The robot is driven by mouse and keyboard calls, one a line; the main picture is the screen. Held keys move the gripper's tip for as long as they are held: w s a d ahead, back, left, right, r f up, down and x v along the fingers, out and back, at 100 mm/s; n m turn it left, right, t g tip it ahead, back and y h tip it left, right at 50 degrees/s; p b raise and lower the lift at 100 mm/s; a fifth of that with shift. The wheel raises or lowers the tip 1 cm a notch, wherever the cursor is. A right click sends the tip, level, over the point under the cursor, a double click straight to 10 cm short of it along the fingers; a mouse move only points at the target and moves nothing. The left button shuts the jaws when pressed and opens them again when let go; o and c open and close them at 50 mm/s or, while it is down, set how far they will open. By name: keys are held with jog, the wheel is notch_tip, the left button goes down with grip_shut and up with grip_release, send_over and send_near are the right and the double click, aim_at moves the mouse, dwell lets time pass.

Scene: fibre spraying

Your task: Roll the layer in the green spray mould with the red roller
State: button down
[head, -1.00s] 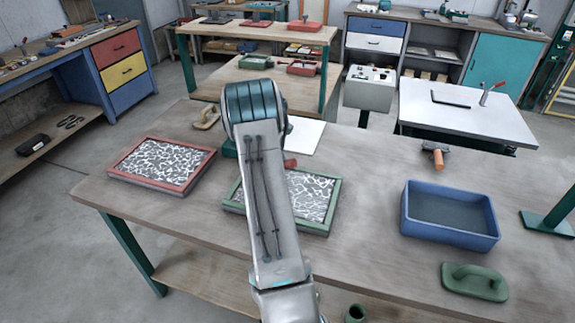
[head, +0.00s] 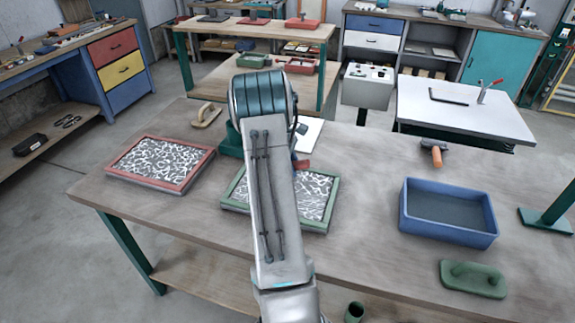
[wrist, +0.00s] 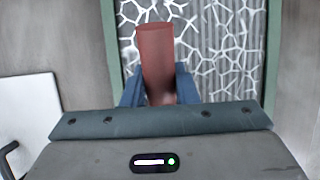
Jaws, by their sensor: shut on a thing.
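The green spray mould (head: 333,203) lies on the front bench, partly hidden behind my arm. Its green rim (wrist: 272,60) and the layer inside, white strands on grey, also show in the wrist view. Faint stripes run through the layer (wrist: 230,50) at the right there. My gripper (wrist: 158,88) is shut on the red roller's handle (wrist: 156,50), over the mould. A red bit of the roller (head: 302,164) shows beside my arm in the head view. The roller's drum is hidden, so I cannot tell whether it touches the layer.
A red-rimmed mould (head: 200,173) with a similar layer lies to the left. A wooden-handled tool (head: 207,115) lies behind it. A blue tub (head: 450,237), a green float (head: 473,280) and an orange-handled tool (head: 436,155) are on the right. A white sheet (wrist: 25,120) lies beside the mould.

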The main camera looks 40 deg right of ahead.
jog(key=shift+s+d, duration=1)
jog(key=shift+s, duration=0.95)
jog(key=shift+s+d, duration=1.05)
jog(key=shift+s, duration=0.85)
jog(key=shift+s+d, duration=1)
jog(key=shift+s, duration=0.95)
jog(key=shift+s+d+f, duration=0.1)
jog(key=shift+s+d, duration=0.25)
jog(key=shift+s, duration=0.4)
jog(key=shift+s+d+r, duration=0.1)
jog(key=shift+s+d, duration=0.3)
jog(key=shift+s, duration=0.35)
jog(key=shift+s+d+f, duration=0.1)
jog(key=shift+s+d, duration=0.25)
jog(key=shift+s, duration=0.4)
notch_tip(320, 180, up, 7)
jog(key=p, duration=0.4)
jog(key=shift+p, duration=0.35)
